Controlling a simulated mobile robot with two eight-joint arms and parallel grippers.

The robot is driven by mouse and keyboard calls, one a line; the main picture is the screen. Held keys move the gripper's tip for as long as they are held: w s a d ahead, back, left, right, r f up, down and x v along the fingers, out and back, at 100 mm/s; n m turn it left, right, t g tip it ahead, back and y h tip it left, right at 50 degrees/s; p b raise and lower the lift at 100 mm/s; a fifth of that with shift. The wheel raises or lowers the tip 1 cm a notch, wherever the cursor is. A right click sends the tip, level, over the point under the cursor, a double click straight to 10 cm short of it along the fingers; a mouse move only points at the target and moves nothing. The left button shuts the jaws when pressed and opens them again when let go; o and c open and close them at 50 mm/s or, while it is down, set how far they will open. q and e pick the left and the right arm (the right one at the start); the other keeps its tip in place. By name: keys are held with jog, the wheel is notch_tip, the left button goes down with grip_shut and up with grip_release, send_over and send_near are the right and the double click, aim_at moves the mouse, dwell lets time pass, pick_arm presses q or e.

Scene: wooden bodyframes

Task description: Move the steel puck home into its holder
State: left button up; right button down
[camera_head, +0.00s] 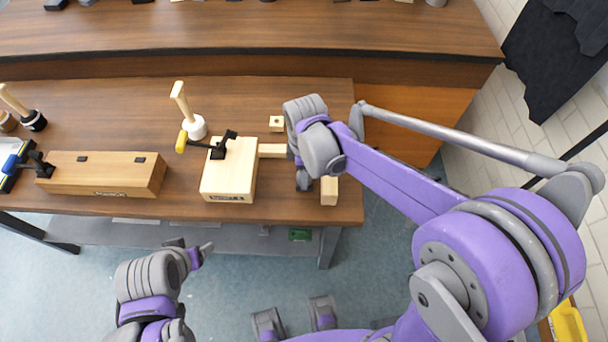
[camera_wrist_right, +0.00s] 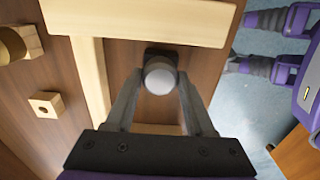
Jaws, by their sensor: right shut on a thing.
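A round grey-white puck end (camera_wrist_right: 160,78) shows in the right wrist view between the fingertips of my right gripper (camera_wrist_right: 158,85), which is shut on it. A dark piece sits directly behind it; whether they touch is unclear. In the head view my right gripper (camera_head: 303,181) is over the bench near its front right, and I cannot make out the puck there. I cannot tell which part is the holder. A wooden block with a hole (camera_head: 277,123) stands behind the gripper; it also shows in the wrist view (camera_wrist_right: 45,104). My left gripper (camera_head: 203,250) is in front of the bench, its jaws unclear.
A pale wooden block (camera_head: 225,180) with a black clamp (camera_head: 220,149) and a bar (camera_head: 272,150) lies left of my right gripper. A small block (camera_head: 329,191) is right of it. A mallet (camera_head: 196,128) and brown box (camera_head: 100,175) are further left.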

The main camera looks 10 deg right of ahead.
pick_arm(q)
jog(key=shift+w+r+p, duration=0.15)
jog(key=shift+r+p, duration=0.3)
jog(key=shift+r, duration=0.05)
pick_arm(e)
jog(key=shift+r, duration=0.7)
pick_arm(q)
jog(key=shift+w+r+p, duration=0.15)
jog(key=shift+r+p, duration=0.25)
jog(key=shift+r, duration=0.1)
jog(key=shift+w+r+p, duration=0.15)
jog(key=shift+r+p, duration=0.25)
jog(key=shift+r, duration=0.1)
pick_arm(e)
jog(key=shift+r, duration=1.45)
